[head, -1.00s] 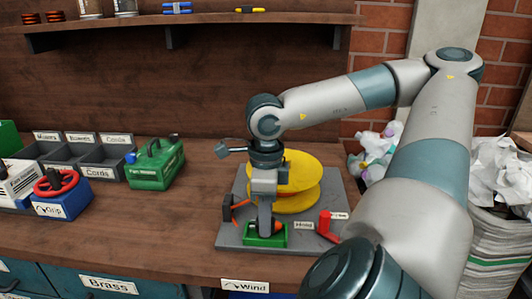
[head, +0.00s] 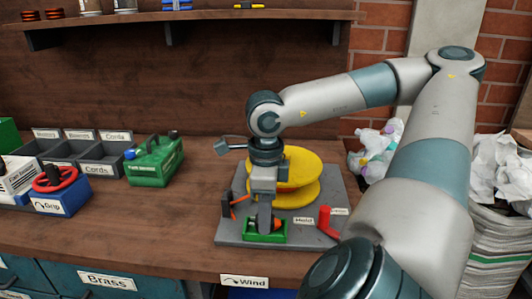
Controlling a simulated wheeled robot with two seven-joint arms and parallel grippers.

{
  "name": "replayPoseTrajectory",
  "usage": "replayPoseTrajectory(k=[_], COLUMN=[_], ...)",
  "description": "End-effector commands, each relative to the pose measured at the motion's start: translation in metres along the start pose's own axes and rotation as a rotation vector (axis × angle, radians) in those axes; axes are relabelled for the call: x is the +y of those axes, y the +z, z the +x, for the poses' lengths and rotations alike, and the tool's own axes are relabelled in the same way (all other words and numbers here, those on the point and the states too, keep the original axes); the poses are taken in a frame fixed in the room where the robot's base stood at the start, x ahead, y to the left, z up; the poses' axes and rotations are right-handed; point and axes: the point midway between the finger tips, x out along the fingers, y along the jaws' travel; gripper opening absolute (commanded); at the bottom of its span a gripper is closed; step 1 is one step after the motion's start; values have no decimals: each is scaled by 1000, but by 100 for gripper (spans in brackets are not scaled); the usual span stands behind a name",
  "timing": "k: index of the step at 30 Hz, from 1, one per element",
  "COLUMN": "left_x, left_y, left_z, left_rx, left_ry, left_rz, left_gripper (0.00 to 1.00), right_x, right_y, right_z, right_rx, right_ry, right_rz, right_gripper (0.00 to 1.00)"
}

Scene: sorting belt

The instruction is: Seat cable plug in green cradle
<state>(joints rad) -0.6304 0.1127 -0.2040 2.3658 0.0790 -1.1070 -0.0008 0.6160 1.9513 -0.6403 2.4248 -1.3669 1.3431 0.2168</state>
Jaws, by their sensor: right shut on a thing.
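The green cradle (head: 265,237) sits at the front of a grey board on the bench. My right gripper (head: 265,224) points straight down at the cradle, with its fingertips at or just inside it. It is shut on the orange cable plug (head: 277,224), of which only a small part shows beside the fingers. The fingers hide whether the plug rests on the cradle floor. An orange cable piece (head: 240,199) shows left of the gripper. My left gripper is not in view.
A yellow reel (head: 300,180) stands behind the gripper on the grey board (head: 228,232). A red lever (head: 325,221) and a dark post (head: 226,206) flank the cradle. A green machine (head: 154,163), grey bins (head: 70,150) and a blue box (head: 62,196) stand left. Bench between is clear.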

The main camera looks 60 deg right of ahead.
Motion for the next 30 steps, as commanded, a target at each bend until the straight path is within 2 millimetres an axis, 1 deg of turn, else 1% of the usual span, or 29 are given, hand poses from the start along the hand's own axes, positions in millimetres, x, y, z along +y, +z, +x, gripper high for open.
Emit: replayPoseTrajectory(k=[1, 11, 12, 13, 14, 15, 25, 30], left_x=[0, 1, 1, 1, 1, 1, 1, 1], left_y=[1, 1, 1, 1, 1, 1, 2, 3], left_z=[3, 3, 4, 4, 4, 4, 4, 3], left_rx=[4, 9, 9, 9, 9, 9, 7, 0], left_ry=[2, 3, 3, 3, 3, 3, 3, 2], left_rz=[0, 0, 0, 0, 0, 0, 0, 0], left_gripper=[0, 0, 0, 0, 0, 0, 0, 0], right_x=[5, 7, 7, 8, 8, 8, 8, 8], right_y=[-2, -2, -2, -2, -2, -2, -2, -2], right_z=[9, 12, 12, 13, 13, 13, 12, 2], right_rx=[10, 13, 14, 14, 14, 13, 13, 12], right_ry=[16, 22, 22, 23, 23, 23, 27, 24], right_rz=[-5, -8, -9, -9, -9, -9, -7, -7], right_gripper=[1, 1, 35, 42, 47, 49, 49, 49])
